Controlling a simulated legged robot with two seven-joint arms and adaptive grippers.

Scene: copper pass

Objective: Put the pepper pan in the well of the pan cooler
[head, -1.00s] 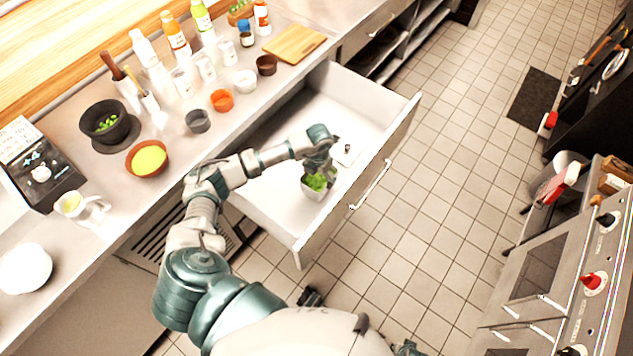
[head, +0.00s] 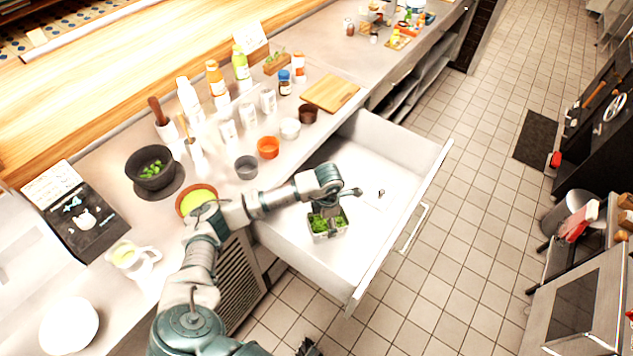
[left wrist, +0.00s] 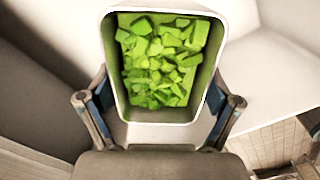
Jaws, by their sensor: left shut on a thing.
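The pepper pan (head: 328,237) is a small pale rectangular pan filled with chopped green pepper. My left gripper (head: 331,207) is shut on it, and in the left wrist view the two fingers stand at either side of the pan (left wrist: 165,115). The pan is over the pulled-out white drawer of the cooler (head: 372,158), towards its near left part. I cannot tell whether its base touches the drawer floor. A small dark knob-like thing (head: 381,194) shows on the drawer's pale inside. A separate well opening cannot be made out.
The counter behind holds a dark bowl of green pieces (head: 152,168), an orange cup (head: 268,147), a grey cup (head: 246,167), bottles and a wooden board (head: 330,93). The drawer's front wall (head: 405,220) stands close to the pan.

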